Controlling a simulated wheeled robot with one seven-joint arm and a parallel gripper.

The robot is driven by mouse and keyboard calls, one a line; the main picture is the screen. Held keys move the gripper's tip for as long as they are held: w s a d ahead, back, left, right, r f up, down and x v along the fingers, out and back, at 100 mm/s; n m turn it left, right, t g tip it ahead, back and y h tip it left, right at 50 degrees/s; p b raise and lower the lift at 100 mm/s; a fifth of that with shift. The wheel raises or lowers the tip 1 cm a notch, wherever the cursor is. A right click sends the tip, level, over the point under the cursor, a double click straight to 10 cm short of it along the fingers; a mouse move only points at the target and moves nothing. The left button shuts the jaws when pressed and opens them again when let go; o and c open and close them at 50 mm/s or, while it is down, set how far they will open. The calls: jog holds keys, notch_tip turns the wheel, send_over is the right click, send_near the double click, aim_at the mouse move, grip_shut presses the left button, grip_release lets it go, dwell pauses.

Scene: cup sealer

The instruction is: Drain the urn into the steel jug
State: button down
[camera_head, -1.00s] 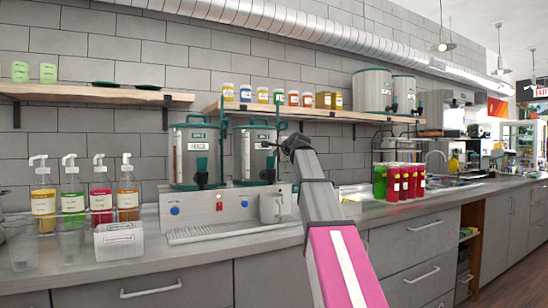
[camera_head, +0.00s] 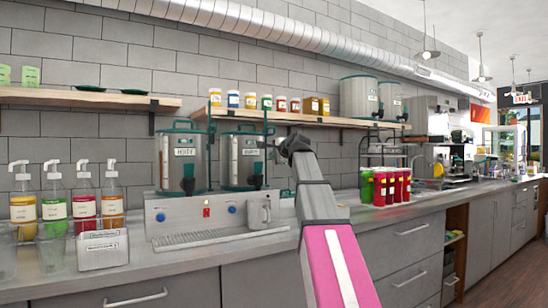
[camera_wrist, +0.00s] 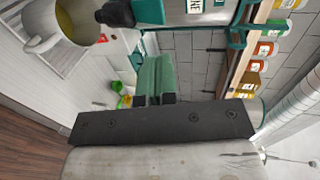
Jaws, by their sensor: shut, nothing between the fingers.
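Two steel urns with green lids and frames stand side by side on the grey base unit: a left urn (camera_head: 172,155) and a right urn (camera_head: 230,160). Each has a dark tap low on its front. The steel jug (camera_head: 266,210) stands upright at the right end of the drip tray, roughly below the right urn's tap (camera_head: 256,181). In the wrist view the jug (camera_wrist: 42,42) shows yellowish contents near a black tap (camera_wrist: 117,13). My gripper (camera_head: 296,143) is right of the right urn, apart from it. Its green fingers (camera_wrist: 154,78) are shut and empty.
Red and green cups (camera_head: 385,187) stand right of my arm. A shelf with jars (camera_head: 265,102) and more urns (camera_head: 358,97) runs above. The counter (camera_head: 210,262) is bare in front of the drip tray.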

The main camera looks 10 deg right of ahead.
aim_at(259, 164)
dwell(0.5)
notch_tip(259, 164, down, 7)
jog(key=s+t+y, duration=0.1)
jog(key=s+t, duration=0.1)
jog(key=t, duration=0.3)
jog(key=shift+d+f+y, duration=0.2)
jog(key=shift+d+y, duration=0.15)
jog(key=shift+y, duration=0.05)
jog(key=x, duration=1.4)
